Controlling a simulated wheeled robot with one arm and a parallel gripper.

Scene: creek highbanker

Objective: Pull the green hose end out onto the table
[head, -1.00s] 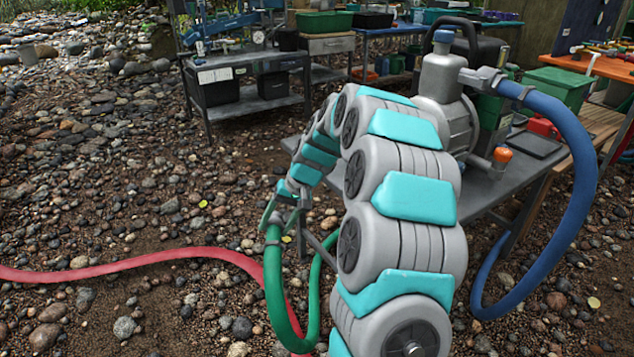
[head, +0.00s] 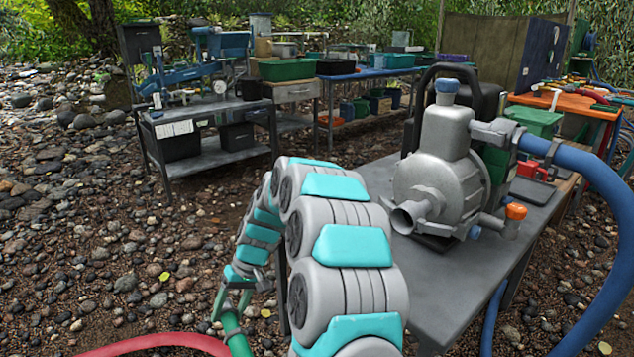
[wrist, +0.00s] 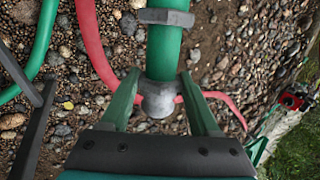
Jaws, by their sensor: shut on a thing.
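My gripper (head: 233,300) is shut on the grey metal fitting (wrist: 158,99) at the end of the green hose (wrist: 166,48). In the wrist view the two green fingers stand on either side of the fitting, with a grey clamp band on the hose beyond it. In the head view the green hose (head: 236,336) hangs down from my gripper and leaves the bottom edge. The hose end is off the left side of the grey table (head: 440,285), above the gravel. The table carries a grey pump (head: 440,160) with an open port facing front left.
A red hose (head: 160,343) lies on the stony ground near my gripper. A thick blue hose (head: 600,200) loops from the pump at right. A grey workbench (head: 215,115) stands behind. The table's near left part is bare. My arm hides its left edge.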

